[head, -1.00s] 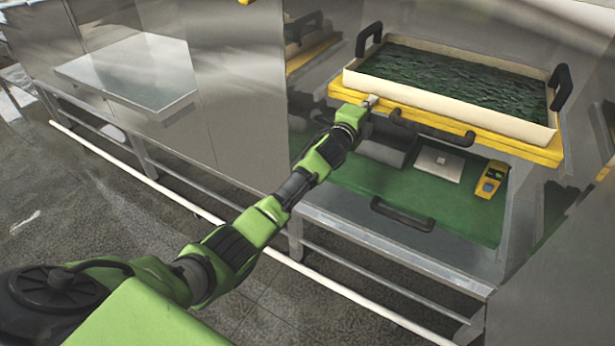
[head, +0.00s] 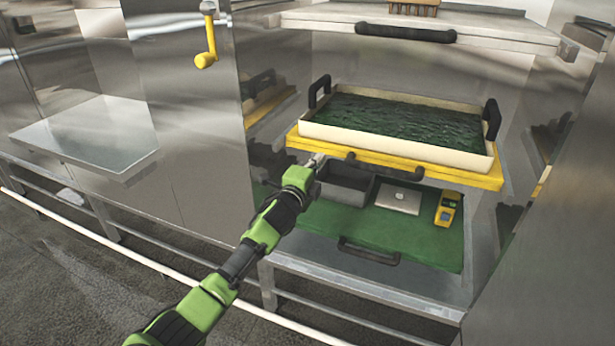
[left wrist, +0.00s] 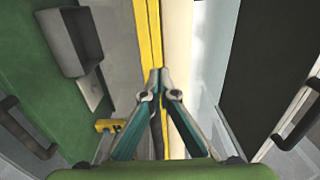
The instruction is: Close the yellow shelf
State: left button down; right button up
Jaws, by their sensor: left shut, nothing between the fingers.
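The yellow shelf (head: 470,179) is a flat board with a dark front handle (head: 383,168), inside a metal cabinet. A cream tray (head: 450,158) with dark green contents and black side handles stands on it. My left gripper (head: 319,158) is shut and empty at the left part of the shelf's front edge, below the tray. In the left wrist view, its closed fingertips (left wrist: 160,80) are at the yellow edge (left wrist: 148,35); whether they touch it cannot be told. My right gripper is not in view.
Above is a metal shelf (head: 490,30) with a dark handle. Metal cabinet panels (head: 190,130) stand to the left.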

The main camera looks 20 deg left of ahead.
pick_arm(q)
jog(key=s, duration=0.7)
jog(key=s+a+f+n+g, duration=0.1)
jog(key=s+f+n+g, duration=0.15)
jog(key=f, duration=0.95)
jog(key=s+a+f+n+g, duration=0.15)
jog(key=s+f, duration=0.25)
jog(key=f, duration=0.8)
jog(key=s+f+n+g+y, duration=0.1)
jog(key=s+f+n+g, duration=0.6)
jog(key=s+f, duration=2)
jog(key=s+d+f+n+g, duration=0.1)
jog(key=s+f, duration=0.3)
jog(key=s, duration=0.6)
jog(key=s+d+f+n+g, duration=0.1)
jog(key=s+f, duration=0.4)
jog(key=s, duration=0.6)
jog(key=s+d+f+n+g, duration=0.2)
jog(key=s+f+n+g, duration=0.1)
jog(key=s, duration=0.7)
jog(key=shift+s+f+g, duration=0.3)
jog(key=shift+f+g, duration=0.2)
jog(key=shift+f, duration=0.45)
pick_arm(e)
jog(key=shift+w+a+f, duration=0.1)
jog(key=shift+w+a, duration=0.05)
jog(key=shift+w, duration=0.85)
